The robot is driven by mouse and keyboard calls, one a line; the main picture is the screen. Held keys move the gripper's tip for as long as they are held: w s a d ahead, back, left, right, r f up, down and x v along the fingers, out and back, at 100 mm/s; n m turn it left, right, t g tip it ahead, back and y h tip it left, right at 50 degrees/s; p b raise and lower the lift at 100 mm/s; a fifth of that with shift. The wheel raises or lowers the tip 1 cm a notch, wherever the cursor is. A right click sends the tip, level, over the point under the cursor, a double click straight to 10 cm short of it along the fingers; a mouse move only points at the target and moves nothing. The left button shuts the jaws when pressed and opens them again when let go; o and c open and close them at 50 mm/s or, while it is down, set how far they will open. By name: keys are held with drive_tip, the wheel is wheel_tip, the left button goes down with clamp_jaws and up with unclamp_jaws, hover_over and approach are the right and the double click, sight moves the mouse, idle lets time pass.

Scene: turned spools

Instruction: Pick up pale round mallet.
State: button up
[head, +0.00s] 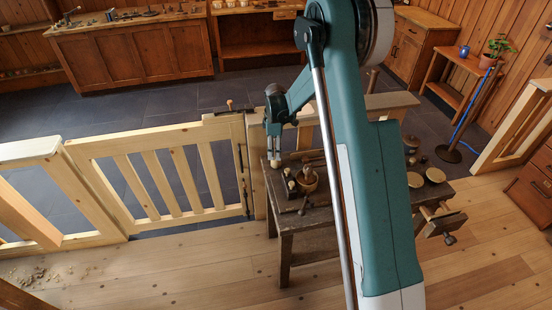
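A small pale round piece (276,163), which looks like the mallet's head, shows at the left back corner of the dark wooden workbench (330,236). Its handle cannot be made out. My gripper (275,153) points down directly above this pale piece, its fingertips at or very near its top. The view is too small to tell whether the fingers touch it or how far they are apart. My arm covers the middle of the bench and whatever lies there.
Round discs (435,175) lie at the bench's right, above a vise (445,222). A pale wooden gate (165,172) stands left.

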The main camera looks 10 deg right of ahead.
clamp_jaws()
drive_tip(key=shift+r+p, duration=0.4)
drive_tip(key=shift+r, duration=4.6)
